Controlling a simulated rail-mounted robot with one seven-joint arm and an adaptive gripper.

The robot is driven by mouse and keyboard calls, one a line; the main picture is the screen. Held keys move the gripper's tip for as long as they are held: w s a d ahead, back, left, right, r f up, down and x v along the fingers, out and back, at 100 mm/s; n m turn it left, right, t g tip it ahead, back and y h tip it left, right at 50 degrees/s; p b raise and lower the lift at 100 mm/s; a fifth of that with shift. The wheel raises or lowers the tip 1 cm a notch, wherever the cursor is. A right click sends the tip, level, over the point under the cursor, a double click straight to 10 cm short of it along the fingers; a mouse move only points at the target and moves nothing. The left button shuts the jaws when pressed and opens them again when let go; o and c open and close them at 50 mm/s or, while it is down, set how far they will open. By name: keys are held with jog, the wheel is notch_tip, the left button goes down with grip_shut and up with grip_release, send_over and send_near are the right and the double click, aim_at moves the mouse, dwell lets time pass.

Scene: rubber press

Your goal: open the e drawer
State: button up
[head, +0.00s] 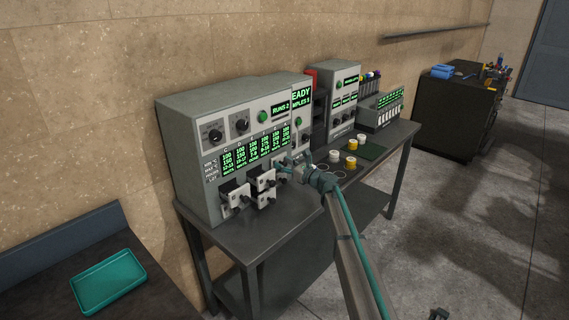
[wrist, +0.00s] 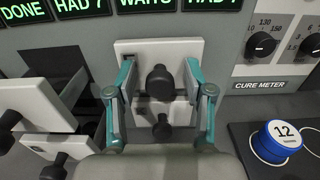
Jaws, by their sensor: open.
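A white drawer front (wrist: 160,48) with a black knob (wrist: 160,84) is straight ahead in the wrist view, below the green status labels. My gripper (wrist: 158,72) is open, with one teal finger on each side of this front and the knob between them. Whether the fingers touch the front cannot be told. A second black knob (wrist: 161,127) shows just below. In the head view my gripper (head: 290,168) is at the right end of the drawer row and hides the drawers there. Letters above the columns are too small to tell which is e.
Other drawers stick out to the left, with white fronts (head: 235,196) and black knobs. The grey press cabinet (head: 190,150) stands on a dark bench (head: 230,235). A blue-rimmed container marked 12 (wrist: 278,142) is at the right. A teal tray (head: 108,282) lies on the left table.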

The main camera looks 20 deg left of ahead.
grip_shut()
jog(key=shift+d, duration=0.1)
dwell(0.3)
jog(key=b+v, duration=0.1)
jog(key=v, duration=0.2)
jog(key=shift+s+d+f, duration=0.1)
jog(key=shift+s+d, duration=0.15)
jog(key=shift+d, duration=0.35)
jog(key=shift+a, duration=0.1)
grip_release()
